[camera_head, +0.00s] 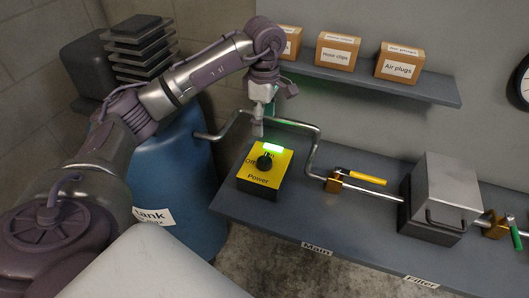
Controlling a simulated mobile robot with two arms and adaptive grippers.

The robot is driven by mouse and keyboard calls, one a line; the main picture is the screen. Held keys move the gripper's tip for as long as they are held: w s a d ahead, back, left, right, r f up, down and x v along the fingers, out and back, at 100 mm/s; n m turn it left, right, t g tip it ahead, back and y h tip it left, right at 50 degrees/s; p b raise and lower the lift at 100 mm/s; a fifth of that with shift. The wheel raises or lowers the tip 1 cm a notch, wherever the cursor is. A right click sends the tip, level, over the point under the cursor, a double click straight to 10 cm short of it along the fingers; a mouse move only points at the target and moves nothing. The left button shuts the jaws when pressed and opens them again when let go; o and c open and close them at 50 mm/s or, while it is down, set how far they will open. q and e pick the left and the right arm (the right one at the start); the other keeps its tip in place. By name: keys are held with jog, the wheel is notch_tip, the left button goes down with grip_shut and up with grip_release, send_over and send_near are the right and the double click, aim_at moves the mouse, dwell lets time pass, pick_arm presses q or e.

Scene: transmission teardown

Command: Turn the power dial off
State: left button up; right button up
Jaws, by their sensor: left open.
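The power box (262,184) is yellow on top and stands on the left part of the grey bench. Its black round dial (265,162) sits between printed words; "OFF" shows on the left. A green light (272,148) glows at the box's far edge. My left gripper (258,128) points down above and behind the box, apart from the dial. It is open, with nothing seen in it. My right gripper is not in view.
A bent metal pipe (314,150) runs close behind the box to a valve with a yellow handle (360,178). A grey metal box (441,192) stands right. A shelf (400,87) with cartons hangs above; a blue tank (175,180) stands left.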

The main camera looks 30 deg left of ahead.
aim_at(265, 157)
pick_arm(q)
notch_tip(265, 157, down, 11)
jog(key=p, duration=0.3)
jog(key=shift+d+f, duration=0.1)
jog(key=shift+f, duration=0.75)
jog(key=c, duration=1.2)
